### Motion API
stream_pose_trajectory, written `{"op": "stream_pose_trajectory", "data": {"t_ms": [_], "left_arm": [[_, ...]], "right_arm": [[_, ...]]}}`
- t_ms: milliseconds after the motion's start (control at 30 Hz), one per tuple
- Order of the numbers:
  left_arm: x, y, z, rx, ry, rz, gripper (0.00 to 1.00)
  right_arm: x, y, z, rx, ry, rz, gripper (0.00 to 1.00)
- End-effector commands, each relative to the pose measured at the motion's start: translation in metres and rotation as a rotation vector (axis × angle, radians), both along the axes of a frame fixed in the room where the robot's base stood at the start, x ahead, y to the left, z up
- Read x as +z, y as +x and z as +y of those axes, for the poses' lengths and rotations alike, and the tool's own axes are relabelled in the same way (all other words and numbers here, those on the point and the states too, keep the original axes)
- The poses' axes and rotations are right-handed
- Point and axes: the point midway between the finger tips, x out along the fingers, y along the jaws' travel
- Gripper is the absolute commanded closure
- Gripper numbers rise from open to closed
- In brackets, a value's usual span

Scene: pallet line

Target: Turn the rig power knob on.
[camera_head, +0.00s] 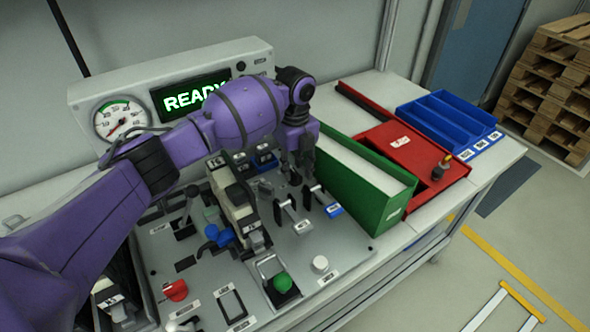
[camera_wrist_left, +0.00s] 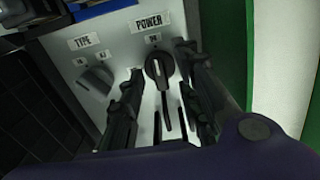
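The power knob (camera_wrist_left: 158,68) is dark and round with a white mark, below the POWER label (camera_wrist_left: 149,22) in the left wrist view. A small label sits just above it, too small to read surely. My left gripper (camera_wrist_left: 161,61) is open, with one finger on each side of the knob; I cannot tell whether they touch it. In the head view the left gripper (camera_head: 301,166) points down over the back right of the panel and hides the knob. The screen (camera_head: 190,97) shows READY in green. My right gripper is not in view.
A TYPE knob (camera_wrist_left: 95,81) sits left of the power knob. A green bin (camera_head: 365,180) stands close right of the gripper. The control panel (camera_head: 345,245) carries levers, a green knob (camera_head: 282,282) and a red knob (camera_head: 176,290). A gauge (camera_head: 121,118) stands behind.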

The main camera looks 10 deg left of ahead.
Motion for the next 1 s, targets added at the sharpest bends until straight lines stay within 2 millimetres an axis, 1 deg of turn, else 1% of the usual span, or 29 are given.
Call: {"op": "stream_pose_trajectory", "data": {"t_ms": [33, 300, 500, 600, 700, 1000], "left_arm": [[0.01, 0.002, 0.0, 0.0, -0.001, -0.005, 0.69], [0.068, 0.001, 0.0, 0.0, 0.0, -0.006, 0.69], [0.099, 0.001, 0.0, -0.001, -0.001, -0.004, 0.69], [0.106, 0.0, 0.0, -0.001, 0.0, -0.001, 0.69], [0.109, 0.0, 0.0, -0.001, 0.001, -0.001, 0.69], [0.109, 0.0, 0.0, -0.001, 0.001, -0.001, 0.69]], "right_arm": [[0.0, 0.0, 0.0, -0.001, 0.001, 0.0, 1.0], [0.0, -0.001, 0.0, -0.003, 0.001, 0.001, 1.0], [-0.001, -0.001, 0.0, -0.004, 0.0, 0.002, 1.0], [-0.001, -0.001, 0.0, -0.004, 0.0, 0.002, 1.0], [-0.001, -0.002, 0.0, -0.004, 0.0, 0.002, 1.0], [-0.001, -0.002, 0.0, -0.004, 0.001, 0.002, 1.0]]}}
